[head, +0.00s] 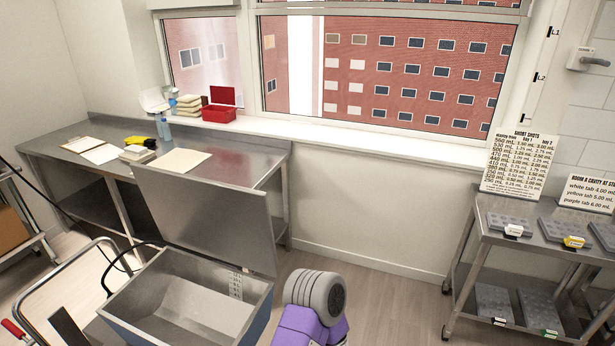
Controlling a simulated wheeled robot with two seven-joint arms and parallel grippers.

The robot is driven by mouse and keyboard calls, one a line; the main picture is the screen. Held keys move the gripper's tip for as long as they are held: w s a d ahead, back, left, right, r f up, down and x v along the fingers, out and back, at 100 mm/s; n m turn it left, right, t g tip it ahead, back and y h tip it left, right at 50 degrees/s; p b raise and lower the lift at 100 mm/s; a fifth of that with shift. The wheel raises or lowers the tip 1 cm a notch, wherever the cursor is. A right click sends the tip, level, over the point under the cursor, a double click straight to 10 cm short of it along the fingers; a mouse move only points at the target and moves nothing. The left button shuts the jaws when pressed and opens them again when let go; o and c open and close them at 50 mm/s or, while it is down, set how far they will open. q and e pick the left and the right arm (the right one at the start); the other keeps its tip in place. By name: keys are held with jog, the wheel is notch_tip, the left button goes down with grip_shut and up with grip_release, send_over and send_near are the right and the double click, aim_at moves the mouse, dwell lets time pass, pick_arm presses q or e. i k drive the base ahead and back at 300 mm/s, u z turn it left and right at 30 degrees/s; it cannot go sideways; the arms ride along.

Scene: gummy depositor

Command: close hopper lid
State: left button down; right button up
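The metal hopper (256,302) stands at the bottom, left of centre, with its top open and a pale floor showing inside. Its flat grey lid (205,215) is raised and stands up steeply along the hopper's back edge, leaning back a little. A purple arm link of mine with a grey round joint shows just right of the hopper. No gripper fingers show in the head view, so neither gripper can be seen.
A steel bench (55,143) with papers and a yellow-black tool (140,142) stands behind. A cart with a tubular handle (50,282) is at left. A steel rack (487,238) with grey moulds is at right. Open floor (400,300) lies between hopper and rack.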

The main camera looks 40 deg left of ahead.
aim_at(233, 224)
jog(key=i, duration=2.95)
jog(key=u, duration=4.2)
jog(key=i, duration=1)
